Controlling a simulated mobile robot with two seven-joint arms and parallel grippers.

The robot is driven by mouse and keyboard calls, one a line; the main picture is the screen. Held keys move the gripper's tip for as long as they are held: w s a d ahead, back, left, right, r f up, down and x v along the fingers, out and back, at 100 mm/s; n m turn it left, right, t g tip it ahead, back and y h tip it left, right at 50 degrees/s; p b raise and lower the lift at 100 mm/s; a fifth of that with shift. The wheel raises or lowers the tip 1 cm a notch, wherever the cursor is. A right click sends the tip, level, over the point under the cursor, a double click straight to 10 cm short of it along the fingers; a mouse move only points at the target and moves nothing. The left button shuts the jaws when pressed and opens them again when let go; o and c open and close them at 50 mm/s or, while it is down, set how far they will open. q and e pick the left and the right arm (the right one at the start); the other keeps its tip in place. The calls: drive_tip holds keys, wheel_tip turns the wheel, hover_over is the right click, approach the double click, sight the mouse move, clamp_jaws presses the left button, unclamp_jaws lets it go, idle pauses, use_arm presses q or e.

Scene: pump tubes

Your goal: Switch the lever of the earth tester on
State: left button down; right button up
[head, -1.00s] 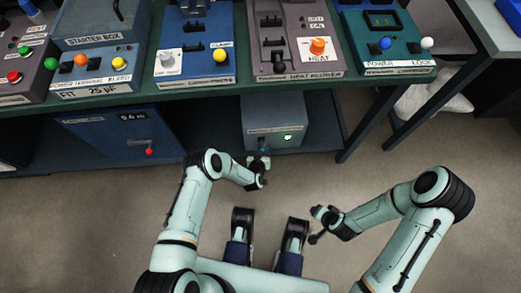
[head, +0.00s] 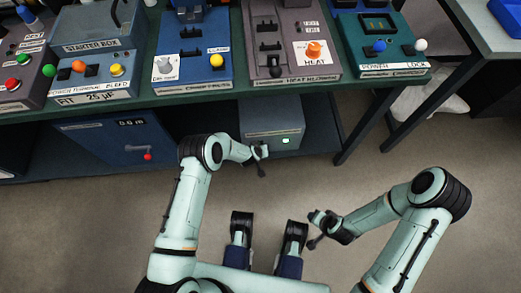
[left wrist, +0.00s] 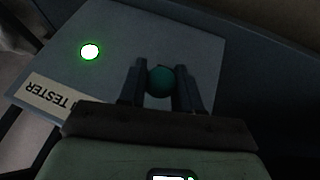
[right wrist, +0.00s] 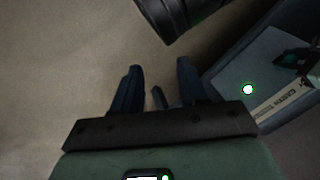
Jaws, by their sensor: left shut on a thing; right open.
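The earth tester (head: 262,112) is a grey box on the low shelf, with a lit green lamp (head: 285,141) on its front. Its label also shows in the left wrist view (left wrist: 50,100). My left gripper (head: 262,150) is at the front of the tester. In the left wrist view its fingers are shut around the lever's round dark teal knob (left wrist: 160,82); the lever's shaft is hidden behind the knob. My right gripper (right wrist: 160,85) is open and empty over the floor, to the right of the tester; it also shows in the head view (head: 313,230).
A blue box (head: 100,135) with a red-knobbed lever (head: 147,157) stands left of the tester on the low shelf. The green bench top (head: 170,96) above holds several devices with levers. A table leg (head: 358,140) stands right of the tester. The floor (head: 390,160) in front is clear.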

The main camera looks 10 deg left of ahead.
use_arm(q)
drive_tip(key=c, duration=0.8)
unclamp_jaws()
drive_tip(key=shift+w, duration=0.1)
drive_tip(key=p+v, duration=0.4)
drive_tip(key=v, duration=0.9)
drive_tip(key=shift+r+p, duration=0.25)
drive_tip(key=shift+p, duration=0.05)
use_arm(e)
drive_tip(key=s+a+r+g+y, duration=0.1)
drive_tip(key=s+a+r+g, duration=0.1)
drive_tip(key=s+r, duration=0.3)
drive_tip(key=shift+s+a+n, duration=0.3)
drive_tip(key=shift+s+a, duration=0.45)
drive_tip(key=shift+s, duration=0.25)
drive_tip(key=shift+r, duration=0.1)
